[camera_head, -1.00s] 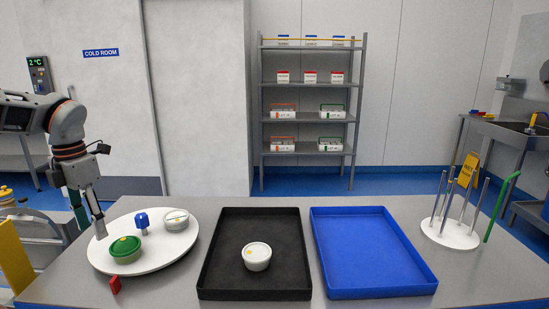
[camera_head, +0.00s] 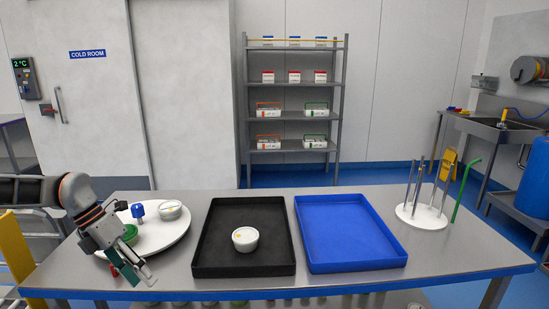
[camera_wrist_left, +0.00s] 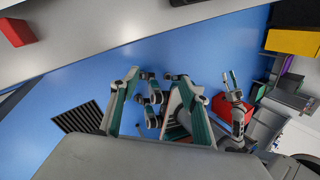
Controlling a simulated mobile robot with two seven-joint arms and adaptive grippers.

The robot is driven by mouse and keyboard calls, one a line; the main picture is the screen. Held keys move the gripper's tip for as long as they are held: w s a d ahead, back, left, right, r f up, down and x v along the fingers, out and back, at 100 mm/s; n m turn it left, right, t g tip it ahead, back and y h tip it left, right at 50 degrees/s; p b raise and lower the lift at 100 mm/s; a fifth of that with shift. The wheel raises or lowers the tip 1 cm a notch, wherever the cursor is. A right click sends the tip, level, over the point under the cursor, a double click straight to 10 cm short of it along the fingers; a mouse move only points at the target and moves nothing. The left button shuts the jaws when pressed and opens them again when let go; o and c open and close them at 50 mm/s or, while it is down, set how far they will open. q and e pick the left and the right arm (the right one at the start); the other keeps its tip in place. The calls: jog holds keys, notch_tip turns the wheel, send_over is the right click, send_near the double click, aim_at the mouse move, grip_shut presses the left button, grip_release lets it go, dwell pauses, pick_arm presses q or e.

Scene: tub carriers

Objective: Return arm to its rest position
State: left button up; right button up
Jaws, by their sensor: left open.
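My left gripper (camera_head: 141,276) is open and empty in the head view, at the table's front left edge, in front of the white round tray. Its forearm comes in from the left and covers part of that tray. In the left wrist view the left gripper's fingers (camera_wrist_left: 155,100) are spread over blue floor with nothing between them. A grey arm part with a thin teal tip (camera_wrist_left: 237,112) shows at the right of the wrist view; it looks like my right arm, but its jaws are too small to read.
The white round tray (camera_head: 172,238) holds a green tub (camera_head: 128,234), a blue-topped item (camera_head: 138,211) and a grey-white tub (camera_head: 171,210). A black tray (camera_head: 215,262) holds a white tub (camera_head: 245,239). A blue tray (camera_head: 350,235) is empty. A white rack (camera_head: 421,217) stands right.

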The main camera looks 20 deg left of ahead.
pick_arm(q)
jog(key=w+d+f+n+t+h, duration=0.25)
jog(key=d+f+n+t, duration=0.35)
jog(key=d, duration=0.5)
jog(key=w+d+f+n+t+h, duration=0.2)
jog(key=d+f+n+t+h, duration=0.1)
jog(key=d+f+n, duration=0.65)
jog(key=s+d+f+n+y, duration=0.8)
jog(key=s+d+f+n, duration=0.3)
jog(key=f+n, duration=0.3)
jog(key=shift+f+n, duration=0.4)
jog(key=shift+n, duration=0.65)
